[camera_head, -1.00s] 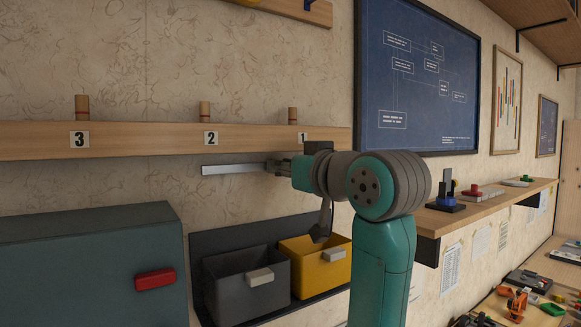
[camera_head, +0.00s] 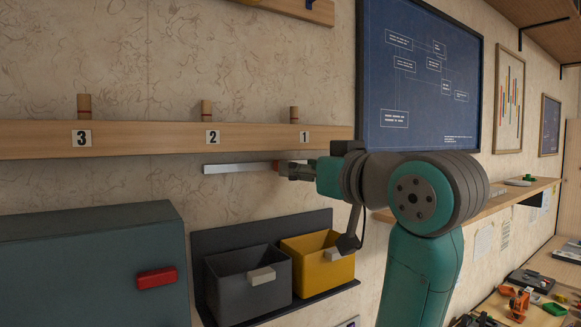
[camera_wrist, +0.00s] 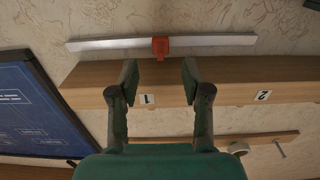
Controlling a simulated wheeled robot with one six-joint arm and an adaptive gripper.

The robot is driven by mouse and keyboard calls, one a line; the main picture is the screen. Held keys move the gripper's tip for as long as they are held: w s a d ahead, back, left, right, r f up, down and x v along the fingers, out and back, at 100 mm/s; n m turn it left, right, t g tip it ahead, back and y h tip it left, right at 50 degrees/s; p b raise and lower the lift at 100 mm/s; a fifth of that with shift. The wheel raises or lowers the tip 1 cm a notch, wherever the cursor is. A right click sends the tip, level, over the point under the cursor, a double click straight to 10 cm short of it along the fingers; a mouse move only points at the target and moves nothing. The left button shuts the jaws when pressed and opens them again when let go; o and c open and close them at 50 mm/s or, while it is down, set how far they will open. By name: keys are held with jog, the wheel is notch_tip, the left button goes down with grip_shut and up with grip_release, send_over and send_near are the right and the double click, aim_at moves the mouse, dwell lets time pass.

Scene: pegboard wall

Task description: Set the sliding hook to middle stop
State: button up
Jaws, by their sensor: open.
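A silver rail (camera_head: 236,168) runs level on the wall below a wooden board. An orange-red sliding hook (camera_wrist: 160,47) sits on the rail, near its middle in the wrist view and close to the label 1 (camera_wrist: 148,99). In the head view a sliver of the hook (camera_head: 276,166) shows at my fingertips. My gripper (camera_wrist: 160,74) is open and empty, its fingers spread to either side of the hook's line and apparently short of it. The label 2 (camera_head: 212,137) marks the middle of the board; the label 3 (camera_head: 81,138) is at the left.
The wooden board (camera_head: 150,140) carries three pegs above its labels. Below are a grey cabinet with a red handle (camera_head: 157,278), a grey bin (camera_head: 226,290) and a yellow bin (camera_head: 308,268). A shelf (camera_head: 500,200) is at the right. The wall left of the hook is clear.

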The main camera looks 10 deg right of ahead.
jog(key=v, duration=0.6)
jog(key=shift+s, duration=0.25)
